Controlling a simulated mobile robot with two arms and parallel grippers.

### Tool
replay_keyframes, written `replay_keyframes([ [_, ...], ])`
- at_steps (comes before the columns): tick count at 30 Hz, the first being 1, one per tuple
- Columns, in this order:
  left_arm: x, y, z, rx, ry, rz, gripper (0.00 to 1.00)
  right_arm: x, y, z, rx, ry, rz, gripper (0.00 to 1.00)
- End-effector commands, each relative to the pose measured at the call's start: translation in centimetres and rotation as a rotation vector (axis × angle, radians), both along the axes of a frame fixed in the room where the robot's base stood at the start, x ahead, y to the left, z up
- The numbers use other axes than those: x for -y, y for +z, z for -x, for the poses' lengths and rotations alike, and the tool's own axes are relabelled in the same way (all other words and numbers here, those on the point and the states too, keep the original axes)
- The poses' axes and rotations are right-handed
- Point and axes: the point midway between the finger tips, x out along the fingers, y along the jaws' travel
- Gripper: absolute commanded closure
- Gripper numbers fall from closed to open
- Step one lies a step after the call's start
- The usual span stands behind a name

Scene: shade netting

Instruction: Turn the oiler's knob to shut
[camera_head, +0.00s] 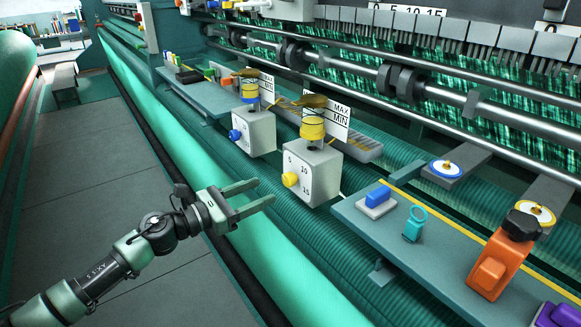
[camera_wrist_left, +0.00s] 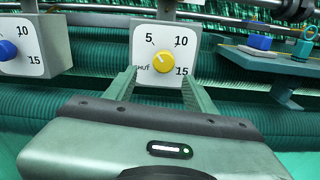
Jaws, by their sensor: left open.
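An oiler (camera_head: 311,173) is a white box with a yellow-banded reservoir on top. Its yellow knob (camera_head: 290,180) faces my left gripper (camera_head: 265,190). In the left wrist view the yellow knob (camera_wrist_left: 164,62) sits on a dial marked SHUT, 5, 10 and 15. A small mark on it seems to point up-left; its exact setting is too small to tell. My left gripper is open and empty, its fingers apart from the knob, which shows between and beyond the fingertips (camera_wrist_left: 160,77). My right gripper is not in view.
A second oiler (camera_head: 253,131) with a blue knob (camera_head: 235,135) stands to the left. A shelf (camera_head: 430,255) at right holds a blue block (camera_head: 378,195), a teal ring piece (camera_head: 414,224) and an orange tool (camera_head: 494,265). A green roll (camera_head: 190,140) runs below the oilers.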

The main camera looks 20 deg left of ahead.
Motion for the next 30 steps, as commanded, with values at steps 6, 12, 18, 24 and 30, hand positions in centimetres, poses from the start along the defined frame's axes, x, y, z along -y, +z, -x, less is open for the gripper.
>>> replay_keyframes([
  [6, 1.8, 0.6, -2.1, 0.007, -0.003, -0.003, 0.45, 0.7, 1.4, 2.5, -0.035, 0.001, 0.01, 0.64],
  [12, 3.7, 0.4, -4.6, 0.005, -0.001, -0.001, 0.45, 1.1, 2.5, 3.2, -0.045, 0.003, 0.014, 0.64],
  [18, 4.7, 0.2, -5.9, 0.003, -0.001, -0.003, 0.45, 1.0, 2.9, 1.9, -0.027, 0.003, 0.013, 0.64],
  [24, 4.8, 0.1, -6.0, 0.003, -0.002, -0.003, 0.45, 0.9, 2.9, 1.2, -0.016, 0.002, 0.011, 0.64],
  [30, 4.7, 0.1, -6.0, 0.003, -0.001, -0.003, 0.78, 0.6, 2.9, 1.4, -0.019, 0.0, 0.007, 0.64],
])
